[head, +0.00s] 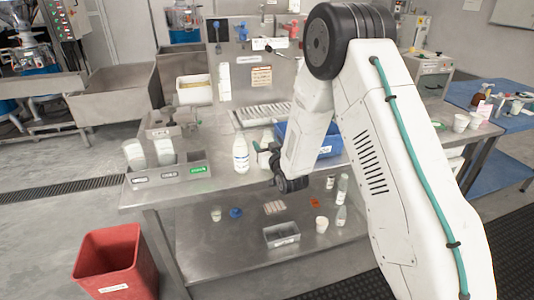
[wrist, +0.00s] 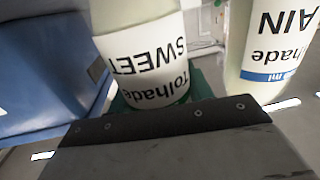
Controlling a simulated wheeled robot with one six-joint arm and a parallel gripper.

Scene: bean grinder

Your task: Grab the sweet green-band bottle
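The sweet bottle (wrist: 150,60) stands close in front of my gripper in the wrist view. Its white label reads SWEET upside down, and green shows at its lower edge. In the head view, a pale bottle (head: 267,138) beside my gripper is partly hidden. My gripper (head: 262,149) is low over the steel table, next to this bottle. In the wrist view only a dark plate of my gripper shows at the bottom. The fingertips are not clear, so I cannot tell whether they are open or touch the bottle.
A blue-band bottle (wrist: 275,45) stands close to the right in the wrist view; a white bottle (head: 240,154) stands left of my gripper in the head view. A blue bin (head: 325,146) is partly behind my arm. A grey divided tray (head: 170,174) sits at the table's left.

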